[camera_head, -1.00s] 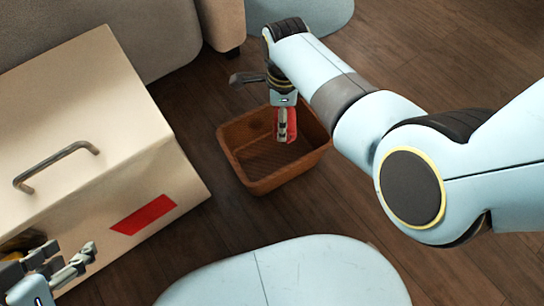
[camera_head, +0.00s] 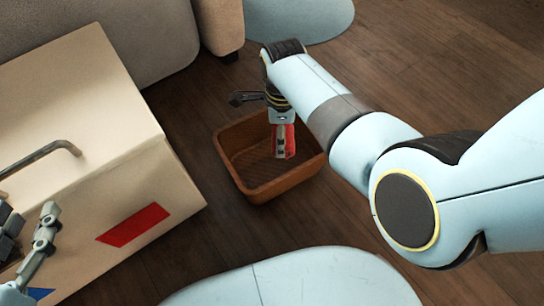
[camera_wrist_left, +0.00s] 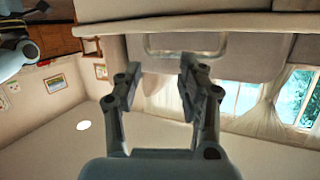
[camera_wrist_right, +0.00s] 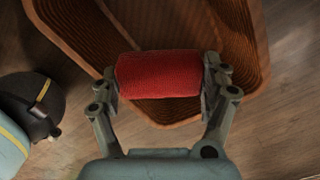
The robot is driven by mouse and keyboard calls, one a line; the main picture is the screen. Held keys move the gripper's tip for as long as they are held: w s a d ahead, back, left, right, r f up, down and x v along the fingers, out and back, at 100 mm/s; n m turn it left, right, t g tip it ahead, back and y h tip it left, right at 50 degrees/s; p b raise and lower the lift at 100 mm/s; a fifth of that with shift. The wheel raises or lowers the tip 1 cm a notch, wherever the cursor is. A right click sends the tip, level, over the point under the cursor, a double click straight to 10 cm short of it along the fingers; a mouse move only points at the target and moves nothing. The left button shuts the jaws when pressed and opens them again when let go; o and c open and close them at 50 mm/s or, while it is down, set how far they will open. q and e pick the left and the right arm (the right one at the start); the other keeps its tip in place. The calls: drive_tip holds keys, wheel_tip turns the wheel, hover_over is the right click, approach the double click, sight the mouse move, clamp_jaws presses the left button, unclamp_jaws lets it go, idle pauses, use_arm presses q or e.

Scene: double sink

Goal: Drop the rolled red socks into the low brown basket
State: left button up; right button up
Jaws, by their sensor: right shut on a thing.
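The rolled red socks (camera_wrist_right: 158,74) are clamped between the fingers of my right gripper (camera_wrist_right: 160,85) in the right wrist view. In the head view the socks (camera_head: 290,141) show as a red patch beside my right gripper (camera_head: 281,150), over the low brown basket (camera_head: 268,187). In the right wrist view the basket (camera_wrist_right: 245,60) lies beyond the socks; I cannot tell their exact height above its floor. My left gripper (camera_head: 28,228) is at the left edge of the head view. In the left wrist view its fingers (camera_wrist_left: 158,85) are apart with nothing between them.
A cream cabinet (camera_head: 75,100) with a metal handle (camera_head: 42,157) and a red patch (camera_head: 133,224) stands left of the basket. A grey upholstered piece (camera_head: 150,35) is behind. Wooden floor (camera_head: 440,50) is clear at the right.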

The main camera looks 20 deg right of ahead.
drive_tip(key=shift+f+b, duration=0.3)
drive_tip(key=shift+f, duration=0.2)
use_arm(q)
drive_tip(key=r, duration=0.1)
drive_tip(key=w+r+t, duration=0.1)
drive_tip(key=r+t, duration=0.1)
drive_tip(key=shift+w+d, duration=0.25)
use_arm(e)
drive_tip(key=o, duration=1)
